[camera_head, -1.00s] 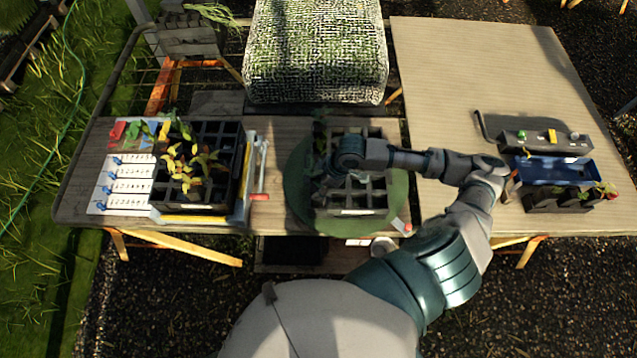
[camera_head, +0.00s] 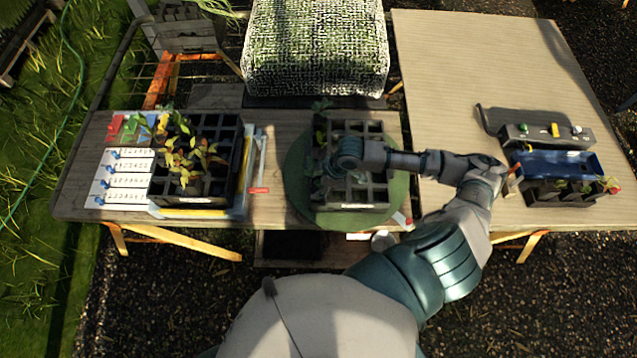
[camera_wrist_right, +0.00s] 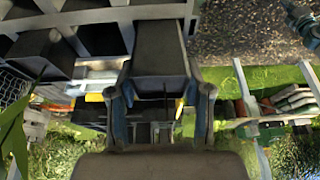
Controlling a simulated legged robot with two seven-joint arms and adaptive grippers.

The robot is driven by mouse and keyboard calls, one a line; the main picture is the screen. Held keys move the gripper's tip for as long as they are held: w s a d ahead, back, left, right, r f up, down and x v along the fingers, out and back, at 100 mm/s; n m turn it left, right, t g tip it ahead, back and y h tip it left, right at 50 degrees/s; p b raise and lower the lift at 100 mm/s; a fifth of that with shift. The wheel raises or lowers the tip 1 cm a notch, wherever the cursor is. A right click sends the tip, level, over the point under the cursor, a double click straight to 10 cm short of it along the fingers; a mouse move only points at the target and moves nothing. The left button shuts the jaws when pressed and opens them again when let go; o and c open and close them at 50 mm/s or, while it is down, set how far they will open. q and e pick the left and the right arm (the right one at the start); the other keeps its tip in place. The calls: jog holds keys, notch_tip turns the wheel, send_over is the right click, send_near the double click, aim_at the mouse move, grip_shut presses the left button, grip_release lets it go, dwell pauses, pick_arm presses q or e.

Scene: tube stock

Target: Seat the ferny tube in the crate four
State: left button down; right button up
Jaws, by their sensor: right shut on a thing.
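My right gripper (camera_head: 335,165) is over the left part of the middle dark crate (camera_head: 352,206), pointing down, its fingers mostly hidden by my wrist. In the right wrist view, my right gripper (camera_wrist_right: 162,100) has a finger on each side of a dark, square-sided tube (camera_wrist_right: 160,48) and is shut on it. Dark green leaves (camera_head: 320,106) show at the crate's back left; I cannot tell whether they belong to the held tube. A green leaf (camera_wrist_right: 14,125) also shows at the left of the right wrist view. No crate number is readable. My left gripper is not in view.
The middle crate stands on a round green mat (camera_head: 297,190). A second crate (camera_head: 190,196) with yellowish plants stands left, beside white numbered cards (camera_head: 125,183). A blue tray (camera_head: 555,165) and small planted pots (camera_head: 560,192) are at right. The right board (camera_head: 480,70) is mostly clear.

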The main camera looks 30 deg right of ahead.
jog(key=shift+f+b, duration=0.3)
jog(key=shift+f, duration=0.75)
jog(key=shift+f+p, duration=0.2)
jog(key=shift+p, duration=0.15)
jog(key=o, duration=1.3)
jog(key=shift+o, duration=0.2)
jog(key=shift+f, duration=0.1)
jog(key=v, duration=1.2)
